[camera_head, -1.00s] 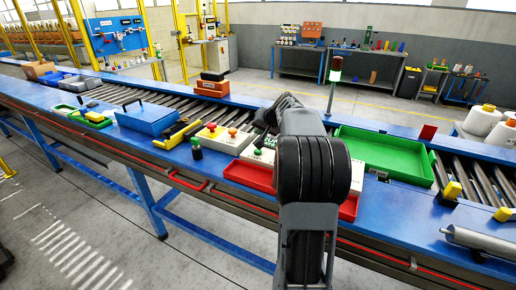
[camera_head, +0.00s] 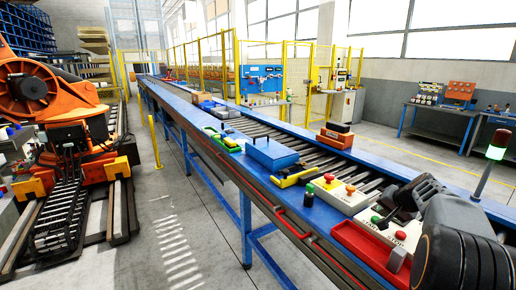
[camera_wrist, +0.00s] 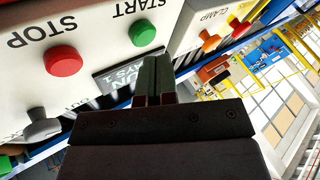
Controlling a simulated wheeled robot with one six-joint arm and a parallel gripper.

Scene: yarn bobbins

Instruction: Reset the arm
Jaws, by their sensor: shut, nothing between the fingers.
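My gripper (camera_wrist: 155,80) is shut and empty in the wrist view, its fingers side by side. It is close to a white control box (camera_wrist: 105,15) with a red STOP button (camera_wrist: 62,61) and a green START button (camera_wrist: 142,33). I cannot tell whether the fingers touch the box. A second box (camera_wrist: 197,22), marked CLAMP, stands beyond it. In the head view my folded arm is at the lower right, over the red tray (camera_head: 352,243) and the START/STOP box (camera_head: 398,236). The fingertips are not clear there.
The blue-edged roller conveyor (camera_head: 290,145) runs away to the upper left. A blue box (camera_head: 271,153) and a yellow-and-black tool (camera_head: 297,177) lie on its near edge. A signal light (camera_head: 497,143) stands at right.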

